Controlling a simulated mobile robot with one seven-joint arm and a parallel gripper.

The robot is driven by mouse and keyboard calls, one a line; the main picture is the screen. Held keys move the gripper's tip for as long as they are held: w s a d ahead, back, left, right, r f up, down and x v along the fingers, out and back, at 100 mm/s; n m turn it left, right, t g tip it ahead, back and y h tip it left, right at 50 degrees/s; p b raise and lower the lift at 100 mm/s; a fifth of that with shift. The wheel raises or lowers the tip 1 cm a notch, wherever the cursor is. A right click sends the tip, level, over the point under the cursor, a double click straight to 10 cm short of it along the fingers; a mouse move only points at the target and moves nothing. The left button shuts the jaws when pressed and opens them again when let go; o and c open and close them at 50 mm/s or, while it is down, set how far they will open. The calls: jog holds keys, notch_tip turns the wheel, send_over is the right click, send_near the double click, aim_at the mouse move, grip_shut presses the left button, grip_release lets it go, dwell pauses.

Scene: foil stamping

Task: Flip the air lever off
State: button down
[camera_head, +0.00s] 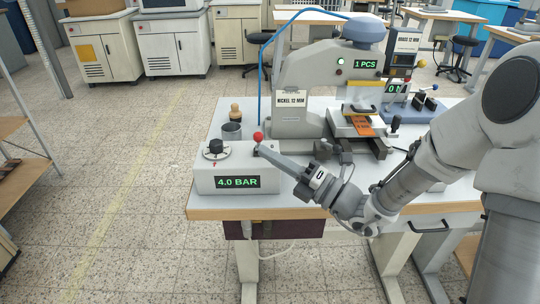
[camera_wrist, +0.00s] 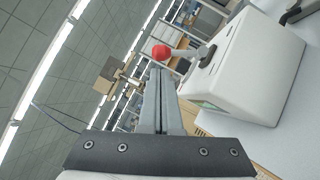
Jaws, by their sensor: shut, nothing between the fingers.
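The air lever has a red ball knob (camera_head: 258,136) and rises from the top right of a white air unit (camera_head: 208,183). The unit's green display reads 4.0 BAR, and a black dial (camera_head: 215,147) sits on its top left. My gripper (camera_head: 262,149) is shut and empty, its tips close to the knob. In the wrist view the red knob (camera_wrist: 161,52) is just beyond the fingertips (camera_wrist: 159,72), and the lever's grey rod runs right to the white unit (camera_wrist: 258,68). Whether the tips touch the lever cannot be told.
A stamping press (camera_head: 305,85) showing 1 PCS stands behind the unit on the table, with an orange piece (camera_head: 364,126) on its bed. A metal cup (camera_head: 232,131) and a wooden-topped tool (camera_head: 235,111) stand behind the dial. The table's front edge (camera_head: 230,214) is clear.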

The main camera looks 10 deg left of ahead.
jog(key=shift+w+a+r, duration=0.15)
jog(key=shift+w+r, duration=0.05)
jog(key=shift+w, duration=0.15)
jog(key=shift+r+p, duration=0.15)
jog(key=shift+p, duration=0.15)
jog(key=shift+w+r+m+p, duration=0.1)
jog(key=shift+m+p, duration=0.2)
jog(key=shift+p, duration=0.4)
